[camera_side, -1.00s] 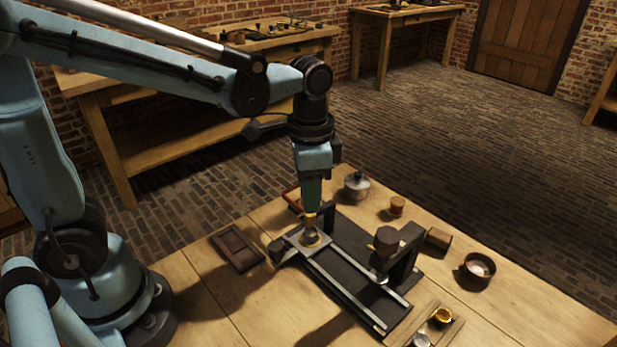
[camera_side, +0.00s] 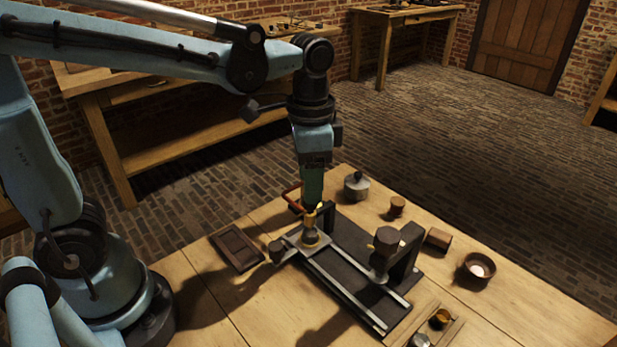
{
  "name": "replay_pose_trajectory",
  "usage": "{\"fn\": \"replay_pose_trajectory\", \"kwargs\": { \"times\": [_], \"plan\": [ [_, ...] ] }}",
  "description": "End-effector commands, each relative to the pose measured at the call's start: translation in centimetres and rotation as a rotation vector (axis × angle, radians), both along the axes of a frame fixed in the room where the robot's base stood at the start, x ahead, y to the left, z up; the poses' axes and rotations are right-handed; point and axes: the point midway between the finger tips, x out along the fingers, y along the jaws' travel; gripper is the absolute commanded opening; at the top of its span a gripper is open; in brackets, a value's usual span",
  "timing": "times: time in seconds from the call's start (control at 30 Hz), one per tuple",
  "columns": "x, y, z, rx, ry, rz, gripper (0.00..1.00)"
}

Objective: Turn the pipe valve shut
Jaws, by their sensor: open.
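My gripper (camera_side: 311,209) points down, open, just above a brass fitting (camera_side: 311,236) on the left end of a dark metal rig with two pale rails (camera_side: 347,289). The fitting looks like the pipe valve, but it is too small to be sure, and I cannot tell how far it is turned. The gripper tips overlap its top in this view, so I cannot tell whether they touch it. A reddish-brown curved piece (camera_side: 291,196) shows just behind and left of the gripper.
A dark upright frame with a round knob (camera_side: 387,241) stands on the rig's right. A lidded metal pot (camera_side: 356,186), a small wooden cup (camera_side: 397,206), a wooden block (camera_side: 438,239) and a bowl (camera_side: 477,268) stand behind. A brown tray (camera_side: 237,247) lies left. The front-left tabletop is clear.

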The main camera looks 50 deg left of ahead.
Motion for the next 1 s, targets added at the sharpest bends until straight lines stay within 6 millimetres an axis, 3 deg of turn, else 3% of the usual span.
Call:
{"fn": "replay_pose_trajectory", "kwargs": {
  "times": [0.5, 0.7, 1.0],
  "plan": [
    [0.0, 0.0, 7.8, 0.000, 0.000, 0.000, 0.55],
    [0.0, 0.0, 9.0, 0.000, 0.000, 0.001, 0.55],
    [0.0, 0.0, 9.2, 0.000, 0.000, 0.000, 0.55]
  ]
}}
